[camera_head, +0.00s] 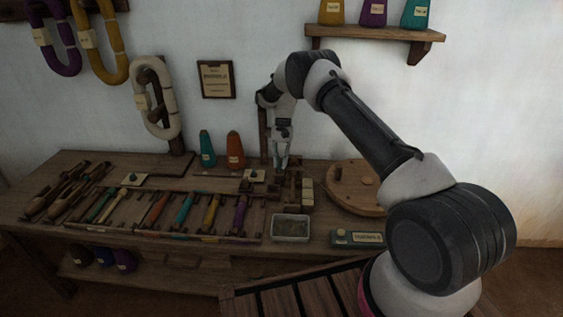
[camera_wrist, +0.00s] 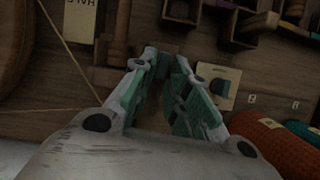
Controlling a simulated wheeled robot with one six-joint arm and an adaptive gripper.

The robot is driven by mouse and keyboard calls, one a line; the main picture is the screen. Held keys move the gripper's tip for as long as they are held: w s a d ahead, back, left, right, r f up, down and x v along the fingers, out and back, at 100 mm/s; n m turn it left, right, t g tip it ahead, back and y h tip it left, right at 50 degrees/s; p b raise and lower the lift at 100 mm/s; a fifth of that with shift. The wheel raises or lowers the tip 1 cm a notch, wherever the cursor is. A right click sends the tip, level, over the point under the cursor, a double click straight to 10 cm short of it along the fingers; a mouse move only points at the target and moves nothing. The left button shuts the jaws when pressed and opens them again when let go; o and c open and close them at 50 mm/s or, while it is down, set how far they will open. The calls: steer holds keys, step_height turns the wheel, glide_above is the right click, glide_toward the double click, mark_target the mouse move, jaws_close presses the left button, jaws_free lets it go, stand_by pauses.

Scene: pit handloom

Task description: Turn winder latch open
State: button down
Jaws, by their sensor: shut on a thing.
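My gripper (camera_head: 281,163) points down over the back right of the wooden bench, beside a dark upright post (camera_head: 263,135). In the wrist view my gripper (camera_wrist: 165,58) has its two green-padded fingers converging on a small dark wooden piece (camera_wrist: 169,47), which appears to be the winder latch. The fingertips close on it, and the fingers hide part of it. In the head view the latch is too small and dark to make out under the fingertips. I cannot tell which way it is turned.
An orange cone (camera_head: 235,150) and a teal cone (camera_head: 207,149) stand left of my gripper. A round wooden disc (camera_head: 345,200) lies to the right.

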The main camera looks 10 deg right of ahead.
steer(key=shift+a+n, duration=0.1)
steer(key=shift+n, duration=0.4)
steer(key=shift+h, duration=0.3)
steer(key=c, duration=1.5)
jaws_free()
steer(key=shift+c, duration=0.2)
steer(key=v, duration=0.7)
steer(key=shift+r, duration=0.25)
steer(key=shift+w+n, duration=0.25)
steer(key=shift+n, duration=0.05)
